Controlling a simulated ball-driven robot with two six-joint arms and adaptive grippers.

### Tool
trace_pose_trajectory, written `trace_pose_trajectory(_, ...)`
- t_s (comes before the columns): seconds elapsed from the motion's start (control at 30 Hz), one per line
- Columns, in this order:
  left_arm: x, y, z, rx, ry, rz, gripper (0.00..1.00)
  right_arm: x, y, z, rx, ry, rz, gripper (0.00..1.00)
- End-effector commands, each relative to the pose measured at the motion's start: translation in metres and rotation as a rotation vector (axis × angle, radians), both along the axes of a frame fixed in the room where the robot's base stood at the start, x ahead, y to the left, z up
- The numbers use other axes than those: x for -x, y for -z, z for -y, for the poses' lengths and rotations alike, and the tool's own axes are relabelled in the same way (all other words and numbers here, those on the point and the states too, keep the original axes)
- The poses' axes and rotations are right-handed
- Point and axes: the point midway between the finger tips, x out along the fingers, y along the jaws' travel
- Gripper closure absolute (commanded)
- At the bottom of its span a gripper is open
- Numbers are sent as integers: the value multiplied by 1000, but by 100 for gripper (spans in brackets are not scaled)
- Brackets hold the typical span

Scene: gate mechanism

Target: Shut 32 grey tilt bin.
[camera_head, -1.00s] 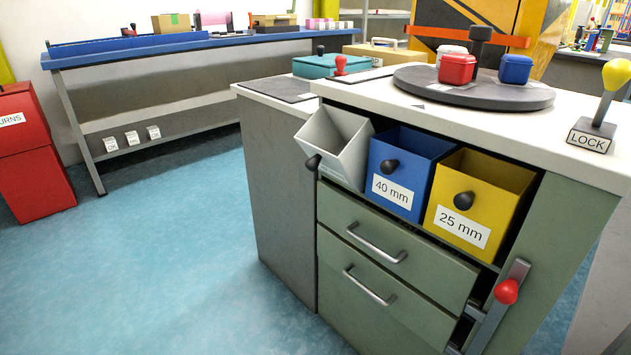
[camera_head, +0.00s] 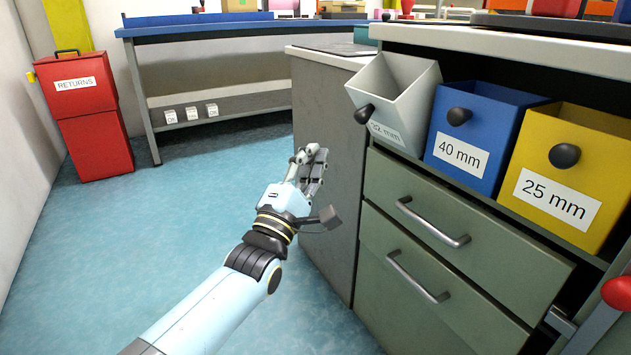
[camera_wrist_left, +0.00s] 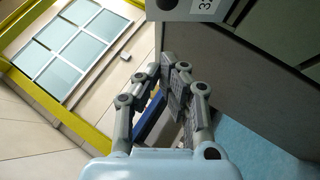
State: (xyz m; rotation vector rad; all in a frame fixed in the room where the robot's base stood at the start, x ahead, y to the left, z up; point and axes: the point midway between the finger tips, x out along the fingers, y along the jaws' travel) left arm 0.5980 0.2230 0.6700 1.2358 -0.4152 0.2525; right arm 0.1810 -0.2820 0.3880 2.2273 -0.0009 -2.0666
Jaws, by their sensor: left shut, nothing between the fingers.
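The grey tilt bin (camera_head: 400,92) is tipped outward at the left end of the bin row, its open top showing. Its label reads "32 mm", partly hidden by its black knob (camera_head: 364,114). My left gripper (camera_head: 312,152) is shut and empty, in front of the cabinet's side, left of and below the bin, apart from it in the head view. In the left wrist view the gripper (camera_wrist_left: 172,62) points up, with part of the grey bin (camera_wrist_left: 185,10), its label and knob at the top edge. My right gripper is not in view.
The blue 40 mm bin (camera_head: 477,140) and yellow 25 mm bin (camera_head: 567,180) stand right of the grey one. Drawers with bar handles (camera_head: 432,222) lie below. A red lever knob (camera_head: 618,293) is at right. Blue floor (camera_head: 220,180) at left is clear.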

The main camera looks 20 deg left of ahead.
Motion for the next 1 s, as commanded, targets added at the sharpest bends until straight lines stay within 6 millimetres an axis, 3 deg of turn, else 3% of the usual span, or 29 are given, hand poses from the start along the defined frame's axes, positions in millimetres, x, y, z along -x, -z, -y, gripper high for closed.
trace_pose_trajectory(0.2,-40,-16,3,1,0,-1,100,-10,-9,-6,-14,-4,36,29)
trace_pose_trajectory(0.33,-49,-27,18,2,0,-1,100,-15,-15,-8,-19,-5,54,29)
trace_pose_trajectory(0.53,-56,-35,28,0,0,-2,100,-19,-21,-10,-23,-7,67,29)
trace_pose_trajectory(1.0,-57,-38,29,-1,0,-4,100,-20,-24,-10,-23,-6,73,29)
